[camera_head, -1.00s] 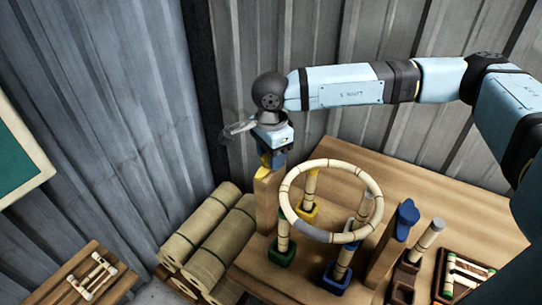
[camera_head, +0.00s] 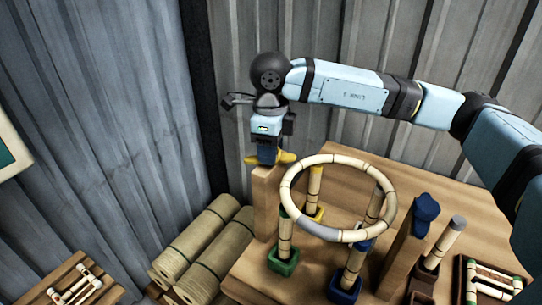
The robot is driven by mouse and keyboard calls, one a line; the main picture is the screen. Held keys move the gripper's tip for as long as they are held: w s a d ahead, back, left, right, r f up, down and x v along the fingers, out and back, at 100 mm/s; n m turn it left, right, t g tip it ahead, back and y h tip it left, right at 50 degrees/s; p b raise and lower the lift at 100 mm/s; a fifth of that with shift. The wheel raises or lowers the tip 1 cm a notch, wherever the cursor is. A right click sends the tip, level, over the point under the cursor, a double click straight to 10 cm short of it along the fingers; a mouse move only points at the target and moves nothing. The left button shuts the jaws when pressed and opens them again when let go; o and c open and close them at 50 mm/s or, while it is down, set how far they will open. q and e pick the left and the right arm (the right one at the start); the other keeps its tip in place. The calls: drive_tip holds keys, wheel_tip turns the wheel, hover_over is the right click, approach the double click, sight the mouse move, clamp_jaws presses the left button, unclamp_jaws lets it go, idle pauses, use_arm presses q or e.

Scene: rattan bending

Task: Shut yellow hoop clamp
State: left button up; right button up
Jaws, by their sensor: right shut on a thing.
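The yellow hoop clamp (camera_head: 286,157) sits on top of a wooden post (camera_head: 265,195) at the back left of the table. Its yellow ends show on both sides of my right gripper (camera_head: 268,158). My right gripper points down from above and is shut on the clamp; its fingers hide the clamp's middle. My left gripper is out of view.
A blue clamp (camera_head: 427,207) tops another wooden post (camera_head: 404,250) at the right. The pegs stand in green (camera_head: 283,262), blue (camera_head: 344,290) and yellow (camera_head: 316,214) sockets. Rattan rolls (camera_head: 195,245) lie left of the table (camera_head: 455,195). A corrugated wall is close behind.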

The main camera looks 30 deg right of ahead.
drive_tip(key=m+b, duration=0.1)
drive_tip(key=m, duration=0.1)
drive_tip(key=shift+m, duration=0.4)
drive_tip(key=shift+m+b, duration=0.65)
drive_tip(key=shift+m, duration=0.55)
drive_tip(key=shift+r+m+b, duration=0.1)
drive_tip(key=shift+m+b, duration=0.2)
drive_tip(key=shift+m, duration=0.7)
drive_tip(key=o, duration=0.9)
